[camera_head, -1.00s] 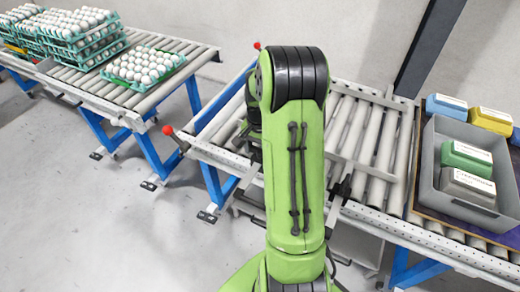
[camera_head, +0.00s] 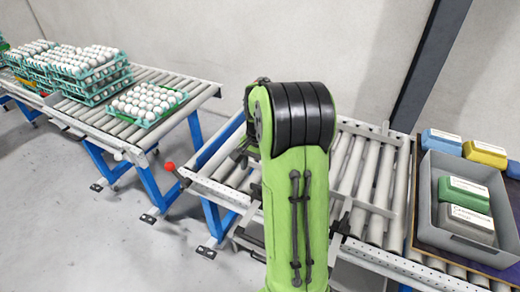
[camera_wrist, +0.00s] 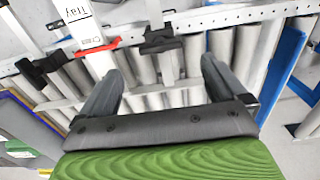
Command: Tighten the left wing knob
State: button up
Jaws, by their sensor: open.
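My gripper (camera_wrist: 160,70) is open and empty in the wrist view, its two dark fingers pointing over the conveyor rollers. A black knob-like fitting (camera_wrist: 160,42) sits on the pale rail beyond the fingertips, roughly centred between them and apart from them. It seems to be the left knob, as the wrist view is turned about against the head view. A second black fitting (camera_wrist: 38,70) is on the rail further left. In the head view, a black fitting (camera_head: 342,226) shows on the front rail right of my arm. My gripper and the other fitting are hidden there.
A grey bin (camera_head: 443,226) with green and grey boxes stands on the conveyor's right end, beside blue and yellow boxes. Egg trays (camera_head: 146,104) stand on the left conveyor. A labelled white piece (camera_wrist: 85,22) with a red end lies near the rail.

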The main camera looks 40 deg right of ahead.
notch_tip(320, 180, up, 7)
jog(key=p, duration=0.1)
jog(key=shift+f, duration=0.15)
dwell(0.3)
